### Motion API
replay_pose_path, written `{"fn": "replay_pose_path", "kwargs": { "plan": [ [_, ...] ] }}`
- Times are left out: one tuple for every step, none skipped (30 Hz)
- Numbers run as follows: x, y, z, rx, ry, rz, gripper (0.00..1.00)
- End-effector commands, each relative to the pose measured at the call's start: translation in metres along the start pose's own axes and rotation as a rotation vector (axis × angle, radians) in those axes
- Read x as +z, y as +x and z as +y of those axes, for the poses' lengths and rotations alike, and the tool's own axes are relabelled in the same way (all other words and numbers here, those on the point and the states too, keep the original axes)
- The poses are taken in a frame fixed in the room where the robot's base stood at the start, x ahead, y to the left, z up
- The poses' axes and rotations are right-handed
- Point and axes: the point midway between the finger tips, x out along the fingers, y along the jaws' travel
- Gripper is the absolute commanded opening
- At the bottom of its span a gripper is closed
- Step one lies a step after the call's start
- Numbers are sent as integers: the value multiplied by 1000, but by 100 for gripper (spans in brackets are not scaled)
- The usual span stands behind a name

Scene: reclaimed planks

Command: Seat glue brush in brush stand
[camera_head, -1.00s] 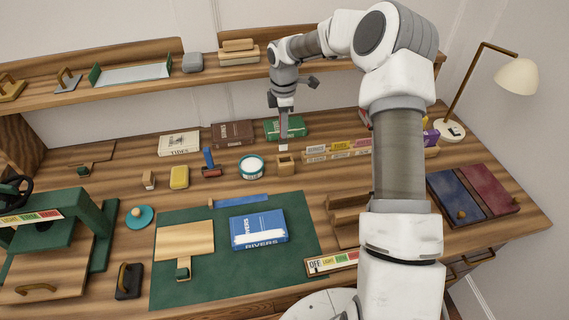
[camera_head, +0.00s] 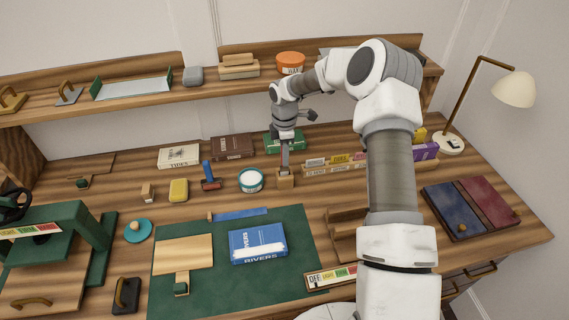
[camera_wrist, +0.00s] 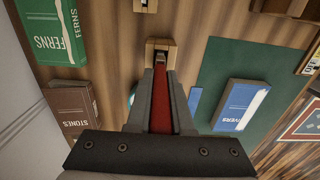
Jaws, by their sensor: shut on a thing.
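The brush stand is a small wooden block (camera_head: 285,182) on the bench behind the green mat. It also shows beyond my fingertips in the wrist view (camera_wrist: 152,45). My gripper (camera_head: 285,164) points down directly over the stand and is shut on the glue brush. The brush's red handle (camera_wrist: 163,100) lies between my fingers in the wrist view. The brush's lower end meets the stand's opening, and its bristles are hidden. I cannot tell how deep it sits.
A white-lidded glue tub (camera_head: 251,180) stands just left of the stand, and a red and blue roller (camera_head: 210,178) beyond it. A green book (camera_head: 280,142) lies behind, and a label rack (camera_head: 335,169) stands at right. A blue book (camera_head: 257,245) lies on the green mat (camera_head: 215,285).

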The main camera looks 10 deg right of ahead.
Motion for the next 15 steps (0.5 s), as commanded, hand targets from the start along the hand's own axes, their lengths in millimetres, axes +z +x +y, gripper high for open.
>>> {"fn": "replay_pose_path", "kwargs": {
  "plan": [
    [0,11,-1,-5,0,1,0],
    [0,15,-1,-5,0,0,0],
    [0,21,-1,-4,0,0,0],
    [0,25,-1,-4,0,0,0],
    [0,28,-1,-3,0,0,0],
    [0,30,-1,-2,0,0,0],
    [0,30,0,-1,1,0,0],
    [0,30,0,0,1,0,0],
    [0,30,0,0,1,0,0],
    [0,30,0,0,1,0,0],
    [0,30,0,0,1,0,0],
    [0,30,0,0,1,0,0],
    [0,30,0,-1,1,0,0],
    [0,31,0,-1,0,0,0],
    [0,32,0,-1,0,0,0]
  ]
}}
